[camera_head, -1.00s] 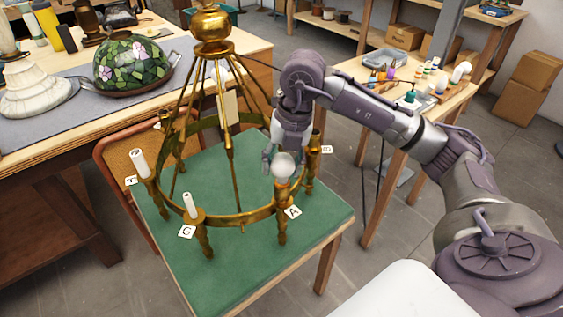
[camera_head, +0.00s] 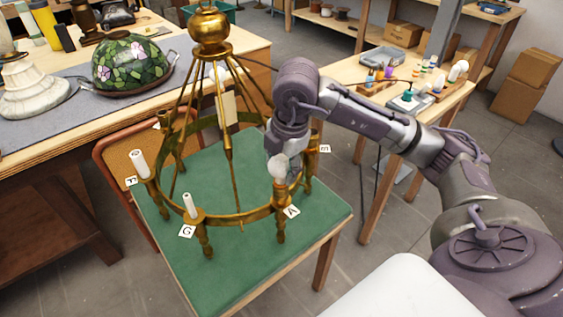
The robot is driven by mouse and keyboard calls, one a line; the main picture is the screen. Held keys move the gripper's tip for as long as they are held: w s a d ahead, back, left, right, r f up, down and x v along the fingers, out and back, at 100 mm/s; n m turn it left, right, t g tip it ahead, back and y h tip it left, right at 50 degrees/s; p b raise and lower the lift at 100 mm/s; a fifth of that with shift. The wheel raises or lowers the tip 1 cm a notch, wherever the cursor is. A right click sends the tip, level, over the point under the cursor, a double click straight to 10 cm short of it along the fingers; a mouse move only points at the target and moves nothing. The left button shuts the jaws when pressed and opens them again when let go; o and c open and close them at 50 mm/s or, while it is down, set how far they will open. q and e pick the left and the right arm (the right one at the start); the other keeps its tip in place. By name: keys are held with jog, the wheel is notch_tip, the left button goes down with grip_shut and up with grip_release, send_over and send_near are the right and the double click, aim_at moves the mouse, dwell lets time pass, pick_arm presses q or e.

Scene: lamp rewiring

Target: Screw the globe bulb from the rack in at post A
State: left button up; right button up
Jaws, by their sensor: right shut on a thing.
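The brass chandelier (camera_head: 240,217) stands on a green-topped table (camera_head: 185,262). Its post A carries a white tag (camera_head: 291,211) at the front right of the ring. The white globe bulb (camera_head: 279,165) stands upright over post A (camera_head: 280,212). My right gripper (camera_head: 279,160) is shut on the globe bulb from above and behind. I cannot tell how deep the bulb's base sits in the socket. The left gripper does not show.
A side table at right holds a rack with bulbs (camera_head: 457,72) and small bottles. A stained-glass shade (camera_head: 132,60) sits on the left bench.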

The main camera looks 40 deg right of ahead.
jog(key=shift+f+m, duration=0.1)
jog(key=shift+m, duration=0.9)
jog(key=m+p, duration=0.1)
jog(key=m, duration=0.1)
jog(key=shift+s+a+m+h, duration=0.1)
jog(key=shift+m+h, duration=0.2)
jog(key=shift+m, duration=1.1)
jog(key=shift+m+h, duration=0.3)
jog(key=shift+m, duration=0.2)
jog(key=o, duration=1.4)
jog(key=shift+c, duration=0.2)
